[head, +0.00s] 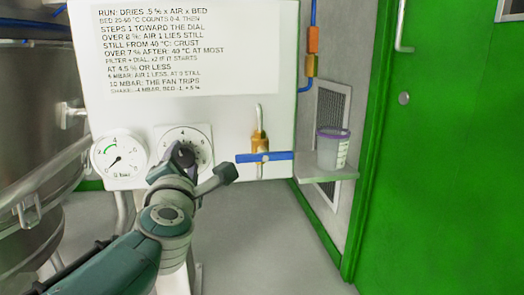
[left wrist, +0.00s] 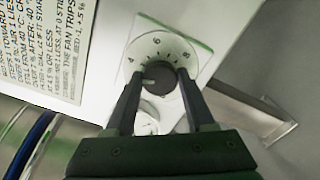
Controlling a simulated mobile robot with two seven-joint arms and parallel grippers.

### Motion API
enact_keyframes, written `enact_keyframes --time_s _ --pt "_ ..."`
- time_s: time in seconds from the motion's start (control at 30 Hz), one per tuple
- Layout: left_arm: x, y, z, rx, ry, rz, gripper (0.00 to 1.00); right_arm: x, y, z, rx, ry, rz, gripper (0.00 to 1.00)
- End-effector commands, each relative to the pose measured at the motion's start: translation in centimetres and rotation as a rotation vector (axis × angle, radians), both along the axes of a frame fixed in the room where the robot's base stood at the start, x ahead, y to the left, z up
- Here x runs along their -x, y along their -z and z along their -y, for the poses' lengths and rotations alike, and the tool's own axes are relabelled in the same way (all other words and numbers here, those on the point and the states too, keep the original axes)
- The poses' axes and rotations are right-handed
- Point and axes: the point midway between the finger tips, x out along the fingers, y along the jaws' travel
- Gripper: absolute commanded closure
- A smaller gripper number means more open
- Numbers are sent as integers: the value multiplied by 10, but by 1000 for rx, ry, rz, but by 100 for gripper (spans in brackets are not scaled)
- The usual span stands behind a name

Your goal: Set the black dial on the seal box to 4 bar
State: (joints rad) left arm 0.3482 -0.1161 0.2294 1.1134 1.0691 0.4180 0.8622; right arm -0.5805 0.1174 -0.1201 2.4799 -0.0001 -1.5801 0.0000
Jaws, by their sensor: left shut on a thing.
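The white seal box (head: 225,115) hangs in front of me with a printed label. Its black dial (head: 186,157) sits on a pale numbered plate low on the box, and it also shows in the left wrist view (left wrist: 158,79). My left gripper (left wrist: 160,76) has one finger on each side of the dial and is shut on it. In the left wrist view a pale mark on the dial points left, a little below the 4. In the head view my gripper and arm hide part of the dial and plate. My right gripper is not in view.
A round gauge (head: 119,156) sits left of the dial, its needle pointing to the lower left. A blue-handled valve (head: 264,156) is to the right. A tub (head: 332,150) stands on a wall shelf (head: 322,174). A steel vessel (head: 30,130) is at the left, a green door (head: 450,150) at the right.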

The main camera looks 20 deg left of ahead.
Motion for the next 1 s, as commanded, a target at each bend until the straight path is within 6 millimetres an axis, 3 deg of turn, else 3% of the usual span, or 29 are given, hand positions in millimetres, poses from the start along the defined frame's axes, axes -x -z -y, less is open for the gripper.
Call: enact_keyframes --time_s 0.4,1.0 --pt "0 1 0 -237 0 -148 100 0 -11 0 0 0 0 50" --pt "0 2 0 -308 0 -192 100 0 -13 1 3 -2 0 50"
